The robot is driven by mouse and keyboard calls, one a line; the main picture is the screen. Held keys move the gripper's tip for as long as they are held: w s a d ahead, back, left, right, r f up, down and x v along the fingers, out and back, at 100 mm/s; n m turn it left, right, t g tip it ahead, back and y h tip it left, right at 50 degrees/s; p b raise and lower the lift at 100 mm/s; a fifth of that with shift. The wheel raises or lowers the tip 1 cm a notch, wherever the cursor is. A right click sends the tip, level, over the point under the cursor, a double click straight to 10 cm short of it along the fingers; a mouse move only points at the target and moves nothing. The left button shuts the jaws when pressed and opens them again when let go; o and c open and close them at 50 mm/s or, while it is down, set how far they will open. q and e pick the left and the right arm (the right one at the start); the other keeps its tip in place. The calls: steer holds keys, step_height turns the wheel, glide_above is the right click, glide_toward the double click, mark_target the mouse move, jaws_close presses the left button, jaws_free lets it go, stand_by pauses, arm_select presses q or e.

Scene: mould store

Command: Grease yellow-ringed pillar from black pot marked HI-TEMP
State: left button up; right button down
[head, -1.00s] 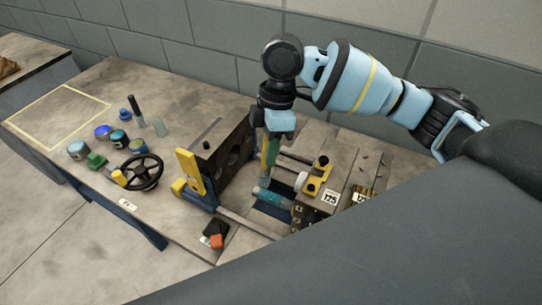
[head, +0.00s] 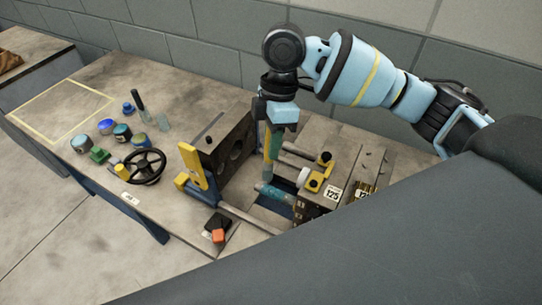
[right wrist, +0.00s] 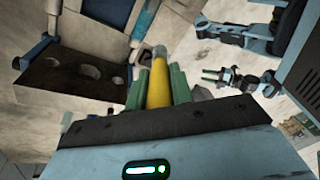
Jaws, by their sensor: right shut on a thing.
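My right gripper (head: 271,150) is shut on a yellow-handled tool, probably a brush (right wrist: 158,85), pointing down over the gap in the open mould. Its lower end is close to a teal-banded guide pillar (head: 277,193); I cannot tell whether they touch. Other guide pillars (head: 300,151) cross the gap behind it; no yellow ring is clear on them. Several small pots stand at the left of the bench, including a dark one with a teal top (head: 122,133); no HI-TEMP marking is readable. My left gripper (right wrist: 209,76) shows small in the right wrist view, its jaw state unclear.
The dark mould block (head: 223,148) stands left of the gap, with a yellow lever (head: 193,165) beside it. The mould half tagged 125 (head: 334,194) is at right. A black handwheel (head: 146,167) lies near the pots. A taped area (head: 65,108) at the far left is bare.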

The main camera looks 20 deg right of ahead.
steer(key=n+h, duration=0.1)
steer(key=n, duration=0.1)
steer(key=f+n+h+b, duration=0.1)
steer(key=shift+a+n+g, duration=0.15)
steer(key=shift+n+g, duration=0.15)
steer(key=shift+n, duration=0.1)
steer(key=shift+n+h, duration=0.8)
arm_select(q)
steer(key=shift+s+d+f+g+b, duration=0.15)
steer(key=shift+s+f+g+b, duration=0.15)
steer(key=shift+s+f, duration=0.7)
arm_select(e)
steer(key=shift+d+r+n, duration=0.1)
steer(key=shift+d+n, duration=0.15)
steer(key=shift+n, duration=0.05)
arm_select(q)
steer(key=shift+f, duration=0.1)
